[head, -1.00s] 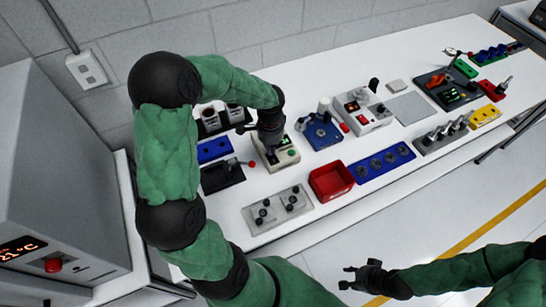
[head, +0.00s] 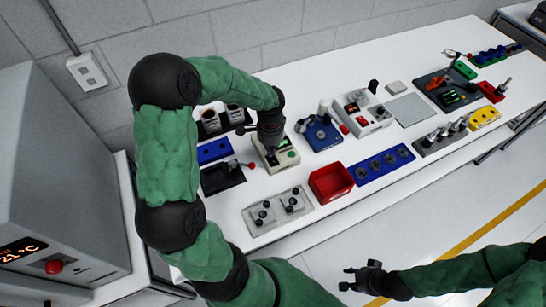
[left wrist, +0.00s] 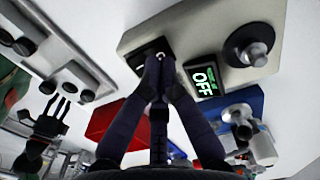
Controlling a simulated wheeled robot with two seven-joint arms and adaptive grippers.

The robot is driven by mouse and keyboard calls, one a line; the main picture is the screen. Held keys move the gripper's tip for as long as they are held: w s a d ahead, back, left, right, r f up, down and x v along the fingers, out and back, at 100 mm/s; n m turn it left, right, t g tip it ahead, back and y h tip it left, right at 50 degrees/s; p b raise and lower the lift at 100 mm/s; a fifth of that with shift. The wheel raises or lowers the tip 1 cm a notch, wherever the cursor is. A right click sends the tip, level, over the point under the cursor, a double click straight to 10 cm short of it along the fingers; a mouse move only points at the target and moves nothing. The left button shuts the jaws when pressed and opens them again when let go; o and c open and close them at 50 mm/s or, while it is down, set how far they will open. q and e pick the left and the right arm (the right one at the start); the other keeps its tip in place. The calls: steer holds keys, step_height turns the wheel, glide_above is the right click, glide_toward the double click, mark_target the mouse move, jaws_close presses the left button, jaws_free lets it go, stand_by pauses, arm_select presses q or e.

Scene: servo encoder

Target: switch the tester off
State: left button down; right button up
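The tester (head: 289,162) is a beige box on the white table, below my left gripper (head: 271,151). In the left wrist view the tester (left wrist: 225,35) shows a display (left wrist: 205,82) reading OFF in green, a round dark knob (left wrist: 250,46), and a black switch (left wrist: 150,48). My left gripper (left wrist: 158,62) has its fingertips together at the switch and partly hides it. I cannot tell whether they touch it. My right gripper (head: 350,278) is open and empty, away from the tester, in front of the table.
A grey cabinet (head: 60,170) stands at the far left.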

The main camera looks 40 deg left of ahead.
arm_select(q)
steer(key=shift+r+p, duration=2.1)
steer(key=shift+r, duration=0.85)
